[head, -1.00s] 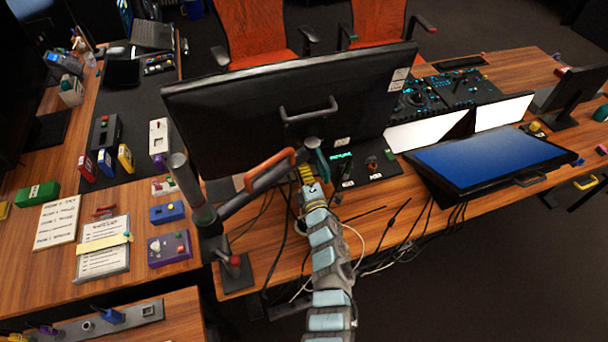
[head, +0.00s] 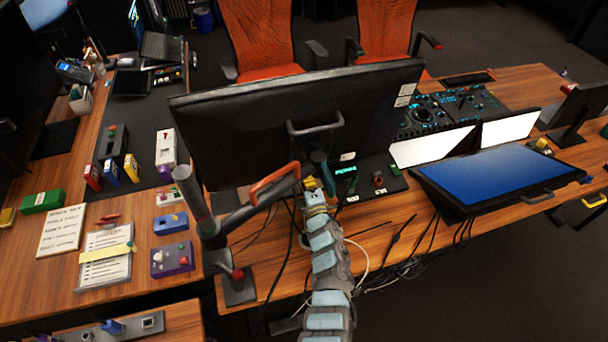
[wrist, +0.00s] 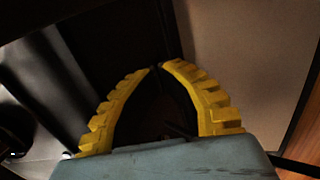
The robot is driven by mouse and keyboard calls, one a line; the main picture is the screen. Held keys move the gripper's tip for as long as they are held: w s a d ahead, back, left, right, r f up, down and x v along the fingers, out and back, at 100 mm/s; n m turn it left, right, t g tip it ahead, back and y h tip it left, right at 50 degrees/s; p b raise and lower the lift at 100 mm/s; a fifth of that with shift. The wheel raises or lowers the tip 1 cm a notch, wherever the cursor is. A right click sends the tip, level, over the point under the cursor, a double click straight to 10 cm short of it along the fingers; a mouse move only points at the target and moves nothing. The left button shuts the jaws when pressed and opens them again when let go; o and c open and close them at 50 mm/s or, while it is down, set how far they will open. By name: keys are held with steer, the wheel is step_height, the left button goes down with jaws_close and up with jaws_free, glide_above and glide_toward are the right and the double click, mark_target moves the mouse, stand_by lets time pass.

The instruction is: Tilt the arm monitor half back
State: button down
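The arm monitor (head: 250,130) is a large black screen seen from behind in the head view. It leans on a thick grey arm (head: 235,217) with an orange handle (head: 272,184). A grey handle (head: 318,127) sits on its back. My gripper (head: 313,185) is below this handle, near the monitor's lower edge, and right of the orange handle. In the wrist view its yellow fingers (wrist: 160,68) bow inward and their tips meet, with no held object clear between them. Whether the fingers touch the monitor cannot be told.
A blue screen (head: 495,165) and white screens (head: 432,148) stand to the right. A control panel (head: 455,108) lies behind them. Loose cables (head: 398,237) hang along the desk's front edge. The left desk holds a clipboard (head: 106,268) and small boxes. Orange chairs (head: 262,40) stand behind.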

steer(key=shift+w+f, duration=0.1)
steer(key=b, duration=0.2)
steer(key=shift+w+a+b, duration=0.15)
steer(key=shift+w+b, duration=0.1)
steer(key=shift+b, duration=0.15)
steer(key=shift+w+r, duration=0.2)
steer(key=v, duration=1.4)
steer(key=shift+f+p, duration=0.15)
steer(key=shift+p, duration=0.25)
